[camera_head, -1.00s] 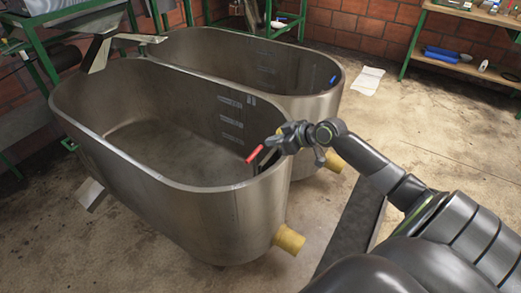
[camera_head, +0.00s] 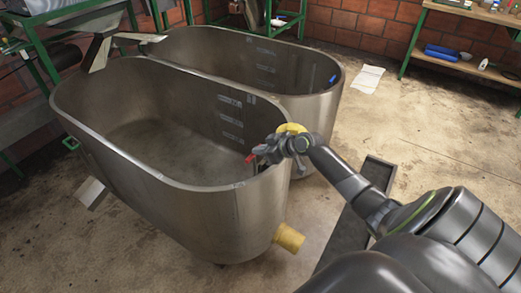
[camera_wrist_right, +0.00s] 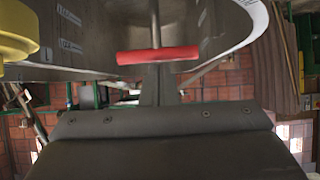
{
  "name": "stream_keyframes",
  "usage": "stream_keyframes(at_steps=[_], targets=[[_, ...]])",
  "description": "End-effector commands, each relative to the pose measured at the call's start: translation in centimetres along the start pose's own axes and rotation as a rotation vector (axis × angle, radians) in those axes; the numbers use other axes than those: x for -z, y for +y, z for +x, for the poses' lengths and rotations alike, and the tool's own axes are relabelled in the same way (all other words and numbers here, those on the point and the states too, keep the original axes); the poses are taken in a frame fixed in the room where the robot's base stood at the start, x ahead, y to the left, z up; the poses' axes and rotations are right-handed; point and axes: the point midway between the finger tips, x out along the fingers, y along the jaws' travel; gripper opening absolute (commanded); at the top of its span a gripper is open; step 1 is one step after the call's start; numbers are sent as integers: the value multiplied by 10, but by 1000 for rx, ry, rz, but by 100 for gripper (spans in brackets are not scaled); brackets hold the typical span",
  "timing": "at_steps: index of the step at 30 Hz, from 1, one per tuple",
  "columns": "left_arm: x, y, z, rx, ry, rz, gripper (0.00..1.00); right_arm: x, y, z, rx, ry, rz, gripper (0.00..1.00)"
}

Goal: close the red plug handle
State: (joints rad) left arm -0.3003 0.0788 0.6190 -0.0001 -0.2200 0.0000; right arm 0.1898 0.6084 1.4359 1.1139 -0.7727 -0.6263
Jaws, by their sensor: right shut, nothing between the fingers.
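The red plug handle (camera_head: 250,158) is a short bar at the inner right end of the near metal tank (camera_head: 170,170), just inside the rim. In the right wrist view the red handle (camera_wrist_right: 158,55) lies crosswise in front of my gripper, with a thin dark stem behind it. My right gripper (camera_head: 264,152) is shut and empty, beside the handle and partly hiding it in the head view. Its narrow fingers (camera_wrist_right: 160,88) point at the middle of the bar; I cannot tell whether they touch it. My left gripper is out of view.
A second metal tank (camera_head: 290,65) stands close behind the near one. A yellow pipe (camera_head: 289,238) sticks out low from the near tank. A wooden shelf (camera_head: 460,65) stands at the back right. The concrete floor (camera_head: 440,130) on the right is mostly clear.

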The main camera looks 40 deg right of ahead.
Motion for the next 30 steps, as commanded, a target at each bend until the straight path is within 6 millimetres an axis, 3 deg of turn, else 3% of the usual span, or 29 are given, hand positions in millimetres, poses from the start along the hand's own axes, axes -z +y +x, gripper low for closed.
stream_keyframes(at_steps=[8,21,30], targets=[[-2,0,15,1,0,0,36,-13,0,8,0,-1,0,0],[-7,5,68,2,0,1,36,-58,0,38,0,-1,0,0],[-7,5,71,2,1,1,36,-60,0,40,-1,-1,0,0]])
